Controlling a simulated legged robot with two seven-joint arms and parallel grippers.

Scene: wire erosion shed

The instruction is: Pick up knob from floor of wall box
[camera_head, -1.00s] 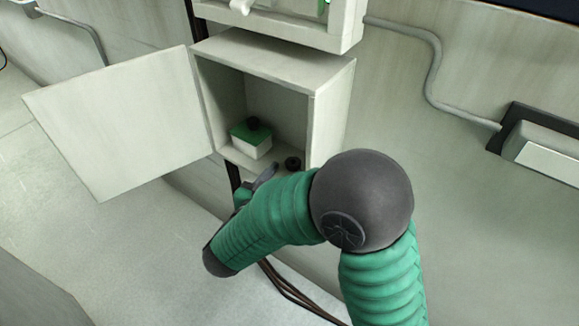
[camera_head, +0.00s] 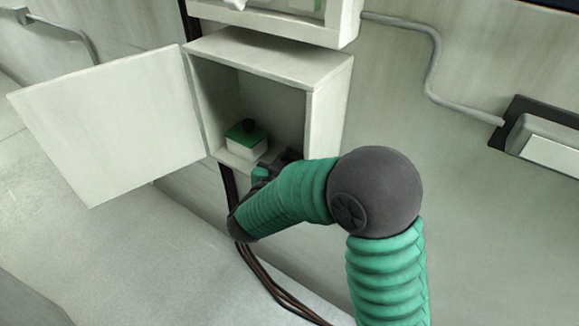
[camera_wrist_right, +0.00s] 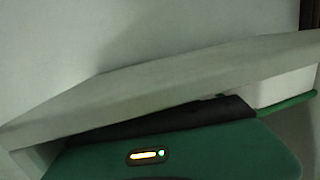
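The wall box (camera_head: 327,105) is open at the front, its door swung out to the left in the head view. A small dark shape, seemingly the knob (camera_head: 291,154), is at the right front of the box floor, mostly merged with my dark fingers. My right gripper (camera_head: 273,163) reaches to the box's front edge, right beside or against that shape. My forearm and the small scale hide whether the fingers are open or shut. The right wrist view shows my green gripper housing, a pale panel edge and no clear knob. My left gripper is not in view.
A white box with a green lid (camera_head: 246,140) and a dark knob on top stands left of the gripper inside the wall box. The open door (camera_head: 110,125) stands left. Dark cables (camera_head: 262,272) run down below. A conduit (camera_head: 432,70) runs along the wall at right.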

